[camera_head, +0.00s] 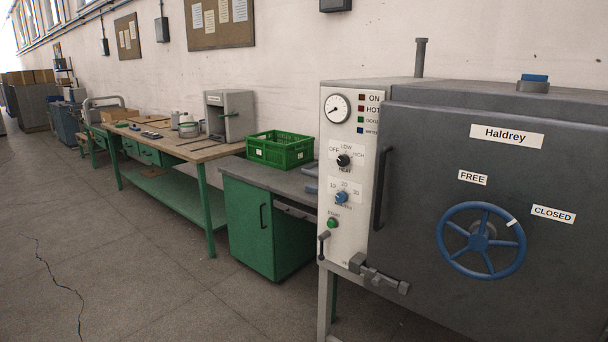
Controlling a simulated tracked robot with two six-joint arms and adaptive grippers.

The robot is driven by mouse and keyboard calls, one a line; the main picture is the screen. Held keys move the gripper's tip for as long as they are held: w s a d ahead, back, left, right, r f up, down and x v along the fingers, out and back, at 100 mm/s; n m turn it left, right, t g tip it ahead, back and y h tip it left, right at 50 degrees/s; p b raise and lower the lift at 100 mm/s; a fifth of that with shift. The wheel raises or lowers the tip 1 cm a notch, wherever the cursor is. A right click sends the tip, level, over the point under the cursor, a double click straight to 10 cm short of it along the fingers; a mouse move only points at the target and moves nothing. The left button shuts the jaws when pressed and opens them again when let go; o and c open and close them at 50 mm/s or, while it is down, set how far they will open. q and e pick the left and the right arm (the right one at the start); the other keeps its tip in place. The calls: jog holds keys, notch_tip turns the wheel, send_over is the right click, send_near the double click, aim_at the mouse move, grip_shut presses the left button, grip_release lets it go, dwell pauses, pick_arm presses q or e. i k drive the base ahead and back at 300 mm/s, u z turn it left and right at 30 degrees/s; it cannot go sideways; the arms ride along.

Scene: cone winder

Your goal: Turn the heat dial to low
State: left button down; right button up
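The heat dial (343,161) is a small black knob on the white control panel (342,238) of the grey Haldrey oven-like cabinet. OFF is printed at its left, LOW above it, HIGH at its right and HEAT below. A pale mark shows on the knob, but it is too small to tell which setting it points to. Neither of my grippers is in view, and nothing covers the dial.
Below the dial are a blue timer-like knob (341,197) and a green button (332,223); a gauge (337,108) is above. The closed grey door (410,220) has a dark handle (382,188) and blue handwheel (481,240). A green crate (280,151) sits on the left bench. Open floor lies left.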

aim_at(342, 161)
jog(key=u, duration=0.8)
jog(key=i, duration=1.2)
jog(key=z, duration=0.45)
jog(key=i, duration=0.55)
jog(key=z, duration=0.35)
jog(key=k, duration=0.95)
jog(key=z, duration=0.15)
jog(key=i, duration=0.9)
jog(key=u, duration=0.05)
